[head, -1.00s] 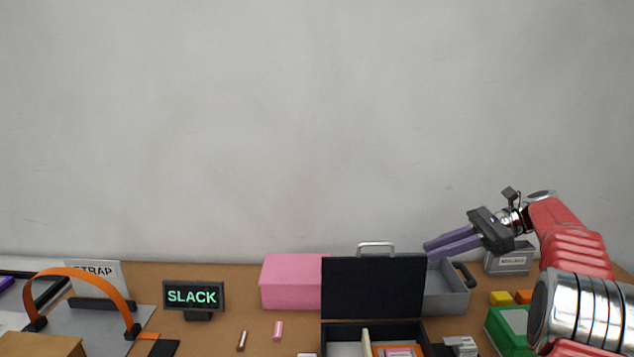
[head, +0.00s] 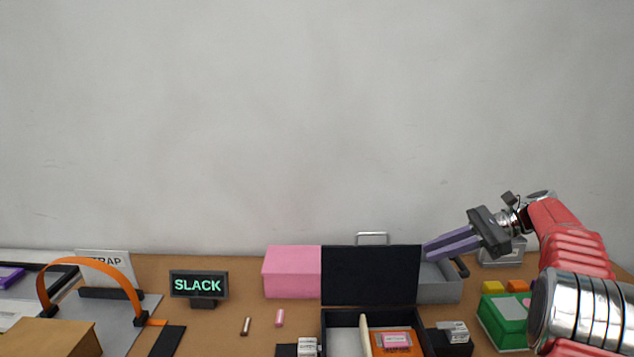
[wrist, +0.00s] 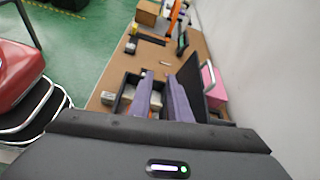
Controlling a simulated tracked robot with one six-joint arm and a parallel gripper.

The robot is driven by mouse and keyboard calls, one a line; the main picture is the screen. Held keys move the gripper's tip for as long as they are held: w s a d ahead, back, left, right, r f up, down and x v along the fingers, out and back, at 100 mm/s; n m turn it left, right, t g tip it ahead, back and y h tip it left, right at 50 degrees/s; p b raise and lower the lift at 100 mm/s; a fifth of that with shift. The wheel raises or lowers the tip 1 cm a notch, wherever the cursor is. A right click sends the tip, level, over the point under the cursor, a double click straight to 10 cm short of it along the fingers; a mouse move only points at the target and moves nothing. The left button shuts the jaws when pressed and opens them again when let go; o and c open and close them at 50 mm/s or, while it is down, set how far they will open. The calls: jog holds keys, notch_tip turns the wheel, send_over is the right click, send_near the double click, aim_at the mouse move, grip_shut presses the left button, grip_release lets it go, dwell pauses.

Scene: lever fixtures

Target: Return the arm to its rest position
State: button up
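My arm is raised at the right in the head view, with my gripper (head: 428,249) pointing left over the back of the table. Its two purple fingers are parted with nothing between them. I cannot tell how high the fingertips are above the tray.
A pink box (head: 291,272), a SLACK display (head: 198,285) and an orange strap (head: 95,263) over a grey plate stand to the left. A green box (head: 502,320) sits below my arm. A plain wall (head: 300,120) rises behind the table.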

jog(key=s+f+n+h, duration=0.3)
jog(key=s+f+h, duration=0.2)
jog(key=f, duration=0.7)
jog(key=s+a+r+n+t+h, duration=0.1)
jog(key=s+a+n, duration=0.3)
jog(key=s, duration=0.5)
jog(key=s+a+r+n+t+h, duration=0.2)
jog(key=s+a+n+h, duration=0.2)
jog(key=s, duration=0.6)
jog(key=s+a+r+n+t+h, duration=0.2)
jog(key=s+a+n+h, duration=0.1)
jog(key=s, duration=0.7)
jog(key=shift+s+a+r+n, duration=0.25)
jog(key=shift+a+n, duration=0.55)
jog(key=shift+n, duration=0.4)
